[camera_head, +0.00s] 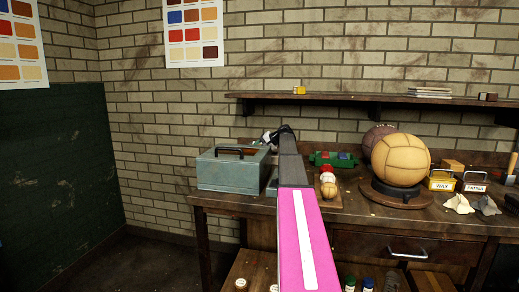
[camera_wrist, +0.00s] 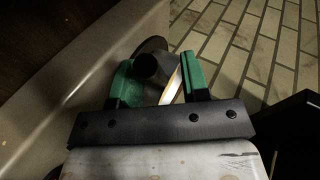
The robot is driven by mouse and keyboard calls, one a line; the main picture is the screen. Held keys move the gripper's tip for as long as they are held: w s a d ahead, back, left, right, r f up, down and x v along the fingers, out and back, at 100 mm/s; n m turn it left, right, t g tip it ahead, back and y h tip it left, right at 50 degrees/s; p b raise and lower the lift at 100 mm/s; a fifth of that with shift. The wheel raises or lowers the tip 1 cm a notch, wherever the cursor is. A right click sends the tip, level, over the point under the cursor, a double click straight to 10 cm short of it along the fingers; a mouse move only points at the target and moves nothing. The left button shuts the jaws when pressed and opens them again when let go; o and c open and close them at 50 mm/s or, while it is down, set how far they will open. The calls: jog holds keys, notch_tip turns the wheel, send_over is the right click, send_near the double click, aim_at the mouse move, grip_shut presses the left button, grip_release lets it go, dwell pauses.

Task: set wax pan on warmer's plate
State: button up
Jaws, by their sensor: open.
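My gripper (camera_wrist: 157,62) is open, with its two green fingers apart in the wrist view. A dark rounded thing and a bright sliver show between or beyond the fingers; I cannot tell what they are or whether they touch. In the head view my gripper (camera_head: 269,136) is small, above the right end of the grey-blue toolbox. A yellow container labelled WAX (camera_head: 441,180) stands on the bench at the right, far from my gripper. I cannot tell whether it is the wax pan. I cannot make out the warmer or its plate; my arm hides part of the bench.
The toolbox (camera_head: 233,168) stands at the bench's left end. A tan ball (camera_head: 400,159) rests on a round dark stand, with a brown ball behind. A shelf (camera_head: 385,99) runs above.

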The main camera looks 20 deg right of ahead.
jog(key=v, duration=1.2)
jog(key=shift+s+a+f, duration=0.1)
